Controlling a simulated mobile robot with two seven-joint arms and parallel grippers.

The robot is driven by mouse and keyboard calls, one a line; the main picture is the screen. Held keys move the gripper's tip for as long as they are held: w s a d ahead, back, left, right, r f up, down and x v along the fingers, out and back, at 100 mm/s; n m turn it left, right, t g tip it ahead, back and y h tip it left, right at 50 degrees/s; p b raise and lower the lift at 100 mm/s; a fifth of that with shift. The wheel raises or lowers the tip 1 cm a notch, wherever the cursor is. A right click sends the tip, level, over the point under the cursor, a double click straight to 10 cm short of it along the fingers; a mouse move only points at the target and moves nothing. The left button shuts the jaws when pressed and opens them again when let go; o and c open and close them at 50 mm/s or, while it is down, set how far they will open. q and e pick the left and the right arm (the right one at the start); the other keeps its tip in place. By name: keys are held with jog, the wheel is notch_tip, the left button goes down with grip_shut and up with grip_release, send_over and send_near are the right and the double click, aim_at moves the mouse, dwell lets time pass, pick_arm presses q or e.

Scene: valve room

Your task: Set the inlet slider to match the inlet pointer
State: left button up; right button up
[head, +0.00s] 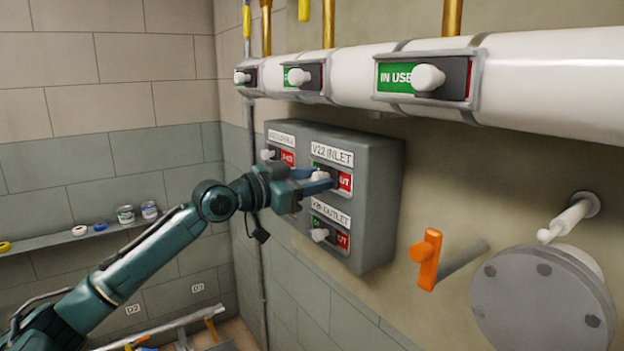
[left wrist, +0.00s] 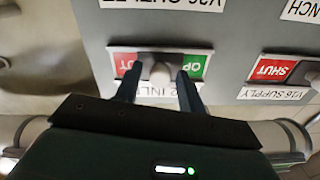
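The V22 INLET slider sits in the upper right of the grey wall box (head: 378,200). Its white knob (head: 320,176) stands between a green field on the left and a red field on the right. In the left wrist view, which is upside down, the knob (left wrist: 160,73) is between red SHUT and green OP. My left gripper (head: 308,182) is open, with its two fingers (left wrist: 158,84) on either side of the knob and a gap to each. Part of the label is hidden by the gripper. No pointer marked as inlet can be made out. My right gripper is out of view.
The V26 OUTLET slider (head: 320,235) is just below, and another slider (head: 268,154) is to the left. A white pipe (head: 540,85) with IN USE sliders runs above. An orange handle (head: 428,260) and a round grey flange (head: 543,300) stand to the right.

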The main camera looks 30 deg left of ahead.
pick_arm(q)
grip_shut()
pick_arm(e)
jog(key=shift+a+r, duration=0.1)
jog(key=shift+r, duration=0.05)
